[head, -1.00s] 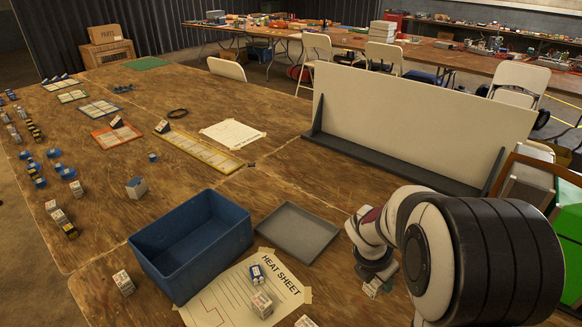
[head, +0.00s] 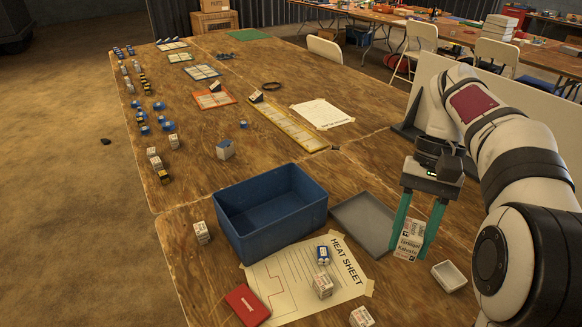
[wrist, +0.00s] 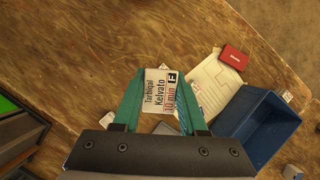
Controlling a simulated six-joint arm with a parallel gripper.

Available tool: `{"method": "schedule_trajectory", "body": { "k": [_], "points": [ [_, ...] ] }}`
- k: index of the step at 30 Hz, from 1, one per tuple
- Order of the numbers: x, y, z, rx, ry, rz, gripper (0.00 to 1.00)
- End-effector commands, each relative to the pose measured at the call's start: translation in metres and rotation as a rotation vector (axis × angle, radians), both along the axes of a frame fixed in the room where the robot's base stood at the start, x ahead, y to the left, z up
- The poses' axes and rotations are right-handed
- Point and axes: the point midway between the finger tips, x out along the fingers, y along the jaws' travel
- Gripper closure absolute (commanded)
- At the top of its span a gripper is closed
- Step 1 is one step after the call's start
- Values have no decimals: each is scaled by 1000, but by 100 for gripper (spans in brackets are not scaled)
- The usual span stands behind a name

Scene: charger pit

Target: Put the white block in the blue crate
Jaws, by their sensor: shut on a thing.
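My gripper (head: 416,225) is shut on a white block (head: 409,245) with a printed label. The block is held between the teal fingers, upright and apparently above the table, to the right of the grey tray. In the wrist view the white block (wrist: 160,92) sits between the fingertips of my gripper (wrist: 160,95), its label reading "Tarhigal Kelvato 10 min". The blue crate (head: 272,237) stands on the table to the left of my gripper, open at the top; its visible inside looks empty. The blue crate (wrist: 247,132) is at the right in the wrist view.
A flat grey tray (head: 365,222) lies between the crate and my gripper. The heat sheet (head: 290,282) lies in front of the crate with small blocks on it. A red box (head: 247,304) and a small white dish (head: 449,276) are near. A white panel stands behind my arm.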

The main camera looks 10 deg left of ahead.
Motion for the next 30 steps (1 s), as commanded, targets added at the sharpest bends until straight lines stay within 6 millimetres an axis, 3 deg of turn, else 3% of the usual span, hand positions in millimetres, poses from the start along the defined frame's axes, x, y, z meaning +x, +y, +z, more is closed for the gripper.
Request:
{"method": "schedule_trajectory", "body": {
  "k": [3, 7, 11, 14, 20, 24, 27, 30],
  "points": [
    [18, 1, 26, 2, -4, -337, 100],
    [41, 10, 34, 4, -1, -621, 100],
    [72, 30, 18, 4, 2, -829, 100],
    [102, 58, -8, 4, 3, -983, 100],
    [161, 147, -75, 2, 5, -1355, 100],
    [190, 232, -124, 1, 2, -1654, 100],
    [199, 288, -151, 4, -2, -1832, 100],
    [200, 330, -171, 5, -3, -1965, 100]
  ]
}}
